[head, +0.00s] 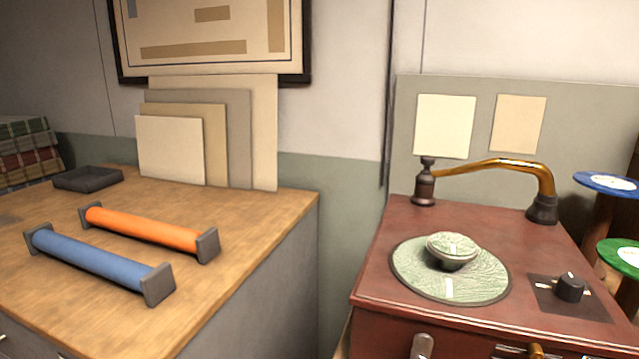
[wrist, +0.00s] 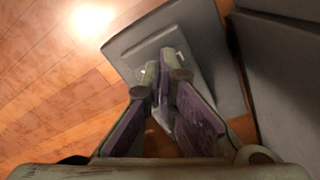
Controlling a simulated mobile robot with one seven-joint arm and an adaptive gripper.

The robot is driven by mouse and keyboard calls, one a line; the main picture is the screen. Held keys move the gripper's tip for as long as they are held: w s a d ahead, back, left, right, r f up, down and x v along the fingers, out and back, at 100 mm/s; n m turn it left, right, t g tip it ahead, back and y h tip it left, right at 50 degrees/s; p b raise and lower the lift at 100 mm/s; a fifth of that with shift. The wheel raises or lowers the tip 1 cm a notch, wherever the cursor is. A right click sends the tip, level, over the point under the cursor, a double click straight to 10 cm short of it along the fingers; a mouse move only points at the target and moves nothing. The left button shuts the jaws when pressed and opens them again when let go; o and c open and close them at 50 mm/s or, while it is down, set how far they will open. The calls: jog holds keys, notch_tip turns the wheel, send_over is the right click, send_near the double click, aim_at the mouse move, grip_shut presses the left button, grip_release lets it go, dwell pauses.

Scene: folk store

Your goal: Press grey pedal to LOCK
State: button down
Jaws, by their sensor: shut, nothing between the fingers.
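In the wrist view, a grey slab with a lighter raised panel (wrist: 195,35) lies low over the wooden floor; it looks like the grey pedal. My gripper (wrist: 166,72) points down at it with its fingertips together and nothing between them. The fingertips overlap the panel in the picture; I cannot tell whether they touch it. The fingers hide the near part of the slab. No LOCK marking is readable. The pedal and my gripper do not show in the head view.
A larger dark grey surface (wrist: 285,70) stands close on the right in the wrist view; wooden floor (wrist: 50,80) is open on the left. The head view shows a red cabinet (head: 385,275) with a round green disc (head: 415,285), and a wooden counter (head: 250,235) with blue and orange rollers.

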jog(key=shift+f, duration=0.1)
dwell(0.3)
jog(key=shift+a+f+b, duration=0.1)
jog(key=shift+f+b, duration=1.3)
jog(key=shift+b, duration=0.1)
jog(key=shift+f, duration=0.2)
jog(key=shift+w+a+f+t+b, duration=0.15)
jog(key=shift+w+f+b, duration=0.1)
jog(key=shift+f+b, duration=0.75)
jog(key=shift+w+a+f+t+b, duration=0.1)
jog(key=shift+w+f+t+b, duration=0.1)
jog(key=shift+f+b, duration=0.7)
jog(key=shift+r, duration=0.3)
jog(key=shift+s+r+p, duration=0.1)
jog(key=shift+r+p, duration=0.8)
jog(key=r+p, duration=0.1)
jog(key=p, duration=0.2)
jog(key=s+r+p, duration=0.1)
jog(key=p, duration=0.1)
jog(key=shift+d+r, duration=0.25)
jog(key=shift+r, duration=0.1)
jog(key=shift+w+d+r+p, duration=0.1)
jog(key=shift+r+p, duration=0.9)
jog(key=shift+r, duration=0.2)
